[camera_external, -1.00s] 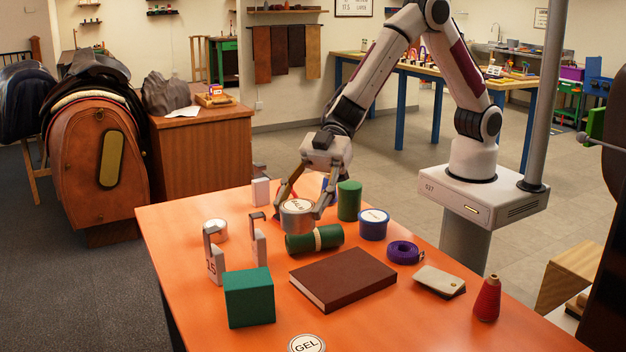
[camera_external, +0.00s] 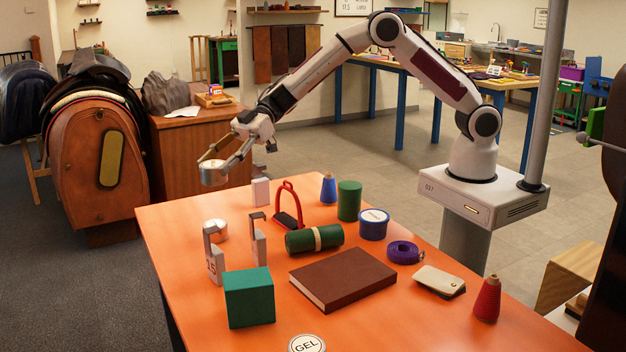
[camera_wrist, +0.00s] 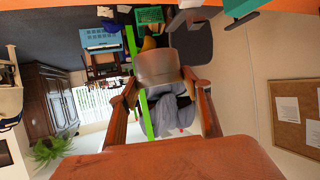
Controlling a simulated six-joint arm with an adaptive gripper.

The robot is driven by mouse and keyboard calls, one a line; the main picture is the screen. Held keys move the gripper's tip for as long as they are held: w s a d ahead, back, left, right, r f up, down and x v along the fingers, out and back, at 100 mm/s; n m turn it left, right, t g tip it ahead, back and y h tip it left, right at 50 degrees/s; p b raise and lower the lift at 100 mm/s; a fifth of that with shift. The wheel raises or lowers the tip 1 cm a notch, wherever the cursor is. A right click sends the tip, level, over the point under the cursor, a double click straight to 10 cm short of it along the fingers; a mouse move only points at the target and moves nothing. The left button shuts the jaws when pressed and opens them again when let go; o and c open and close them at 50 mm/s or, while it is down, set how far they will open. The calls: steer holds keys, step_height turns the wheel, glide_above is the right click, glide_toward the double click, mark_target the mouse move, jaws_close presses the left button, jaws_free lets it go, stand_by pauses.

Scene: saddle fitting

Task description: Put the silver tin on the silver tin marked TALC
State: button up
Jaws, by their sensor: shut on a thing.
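My gripper (camera_external: 217,160) is shut on a silver tin (camera_external: 212,175) and holds it in the air beyond the far left corner of the orange table. In the wrist view the tin (camera_wrist: 158,68) sits between the two fingers. Its lettering cannot be read now. Another low silver tin (camera_external: 220,229) with a pale top stands on the table's left side, partly behind a grey hooked stand; no TALC mark can be read on it. A round white lid marked GEL (camera_external: 306,344) shows at the bottom edge.
On the table (camera_external: 180,290) stand hooked stands (camera_external: 259,243), a green block (camera_external: 249,297), a green roll (camera_external: 314,238), a brown book (camera_external: 343,278), a red stirrup (camera_external: 288,205), a green cylinder (camera_external: 349,201) and a blue tin (camera_external: 373,226). The front left strip is clear.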

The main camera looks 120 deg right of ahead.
steer(key=s+d, duration=0.1)
steer(key=d, duration=0.7)
glide_above(219, 222)
steer(key=shift+m+h, duration=0.3)
steer(key=shift+f, duration=2.75)
steer(key=shift+f, duration=3.15)
steer(key=shift+f, duration=1.85)
steer(key=shift+f, duration=0.15)
